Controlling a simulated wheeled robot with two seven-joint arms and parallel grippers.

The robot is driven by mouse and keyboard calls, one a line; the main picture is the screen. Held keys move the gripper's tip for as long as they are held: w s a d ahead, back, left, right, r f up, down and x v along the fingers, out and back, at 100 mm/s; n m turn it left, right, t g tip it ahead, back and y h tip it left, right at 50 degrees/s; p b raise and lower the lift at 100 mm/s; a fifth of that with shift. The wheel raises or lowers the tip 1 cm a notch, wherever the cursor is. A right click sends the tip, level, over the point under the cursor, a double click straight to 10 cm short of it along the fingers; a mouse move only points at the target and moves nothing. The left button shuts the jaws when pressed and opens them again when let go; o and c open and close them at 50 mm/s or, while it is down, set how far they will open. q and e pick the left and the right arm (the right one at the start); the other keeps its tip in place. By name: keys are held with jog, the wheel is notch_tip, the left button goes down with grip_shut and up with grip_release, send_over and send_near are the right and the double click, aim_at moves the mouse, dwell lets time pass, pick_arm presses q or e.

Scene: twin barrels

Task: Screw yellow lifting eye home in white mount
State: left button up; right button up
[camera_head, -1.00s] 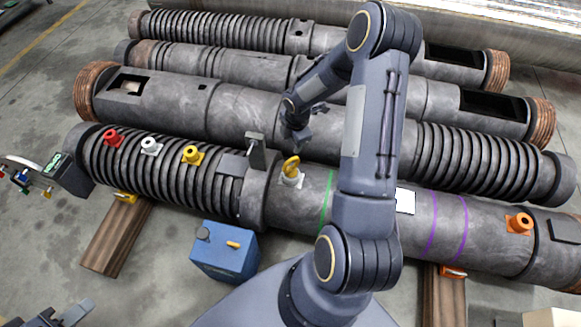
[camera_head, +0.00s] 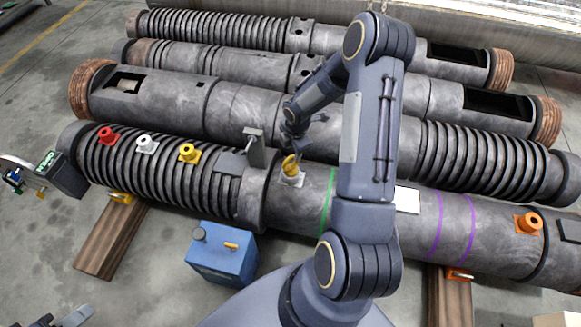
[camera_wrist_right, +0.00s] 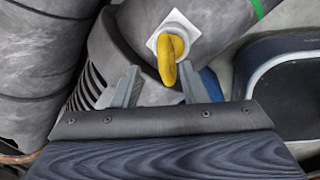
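The yellow lifting eye (camera_head: 290,164) stands upright in the white mount (camera_head: 291,180) on the front barrel. In the right wrist view the eye (camera_wrist_right: 170,55) shows nearly edge-on over the square white mount (camera_wrist_right: 178,22). My right gripper (camera_head: 292,147) is just above the eye in the head view. In the right wrist view its two fingers (camera_wrist_right: 158,88) are apart, with the eye's near end between or just beyond them; I cannot tell whether they touch it. The eye's thread is hidden. My left gripper (camera_head: 72,317) shows only partly at the bottom left corner.
Red (camera_head: 107,136), white (camera_head: 146,146) and yellow (camera_head: 188,153) mounts sit along the ribbed barrel section. A grey bracket (camera_head: 253,146) stands left of the eye. An orange mount (camera_head: 528,224) is far right. A blue box (camera_head: 222,254) stands on the floor in front.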

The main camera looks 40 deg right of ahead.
aim_at(291, 166)
jog(key=shift+f+b, duration=1.6)
jog(key=shift+f, duration=0.7)
jog(key=shift+c, duration=0.3)
grip_shut()
